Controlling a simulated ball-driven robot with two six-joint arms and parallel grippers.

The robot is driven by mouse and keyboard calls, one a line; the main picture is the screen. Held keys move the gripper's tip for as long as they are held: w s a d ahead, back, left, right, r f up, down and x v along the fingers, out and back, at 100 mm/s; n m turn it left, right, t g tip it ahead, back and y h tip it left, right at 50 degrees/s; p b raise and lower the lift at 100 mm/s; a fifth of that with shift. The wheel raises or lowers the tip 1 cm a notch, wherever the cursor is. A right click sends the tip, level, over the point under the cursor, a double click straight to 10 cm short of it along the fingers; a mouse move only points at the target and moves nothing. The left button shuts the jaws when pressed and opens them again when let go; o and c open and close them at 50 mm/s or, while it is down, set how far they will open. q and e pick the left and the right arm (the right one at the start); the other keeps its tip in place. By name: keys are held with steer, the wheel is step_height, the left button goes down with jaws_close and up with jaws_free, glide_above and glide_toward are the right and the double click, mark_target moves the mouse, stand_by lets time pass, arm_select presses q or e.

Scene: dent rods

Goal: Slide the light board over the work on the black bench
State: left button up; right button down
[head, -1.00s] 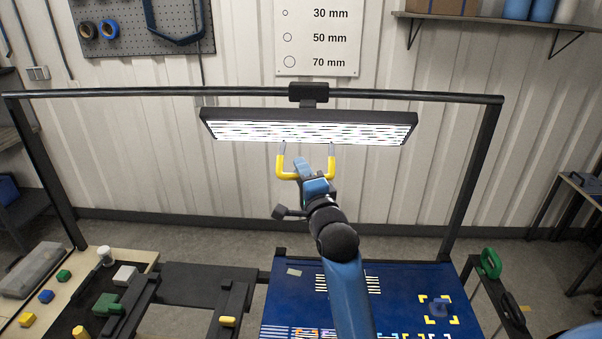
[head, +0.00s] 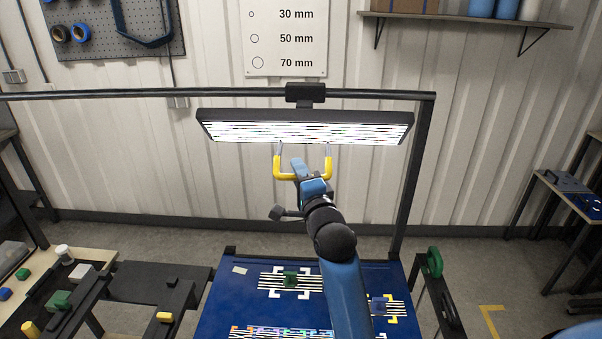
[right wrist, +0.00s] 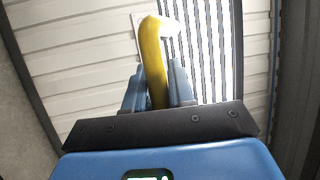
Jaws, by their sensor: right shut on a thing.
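The light board (head: 305,131), a long dark lamp with a bright striped face, hangs from the overhead rail (head: 150,95) by a black carriage (head: 305,92). A yellow handle (head: 279,168) hangs below it. My right gripper (head: 299,168) is shut on this handle; the right wrist view shows the handle (right wrist: 154,60) between the blue fingers. My right arm hides part of the panel. My left gripper is not in view.
The rail ends at a black post (head: 409,180) on the right. Black beams (head: 165,280) and small blocks lie at left. Open floor shows at far right.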

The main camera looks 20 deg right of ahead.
steer(key=c, duration=1.1)
jaws_free()
steer(key=shift+w, duration=0.1)
steer(key=shift+o, duration=0.2)
steer(key=shift+s+f, duration=0.2)
steer(key=shift+s, duration=0.45)
steer(key=s+f+b, duration=0.1)
steer(key=s+b, duration=0.2)
steer(key=s, duration=0.6)
steer(key=shift+s+f, duration=0.2)
steer(key=shift+f, duration=0.05)
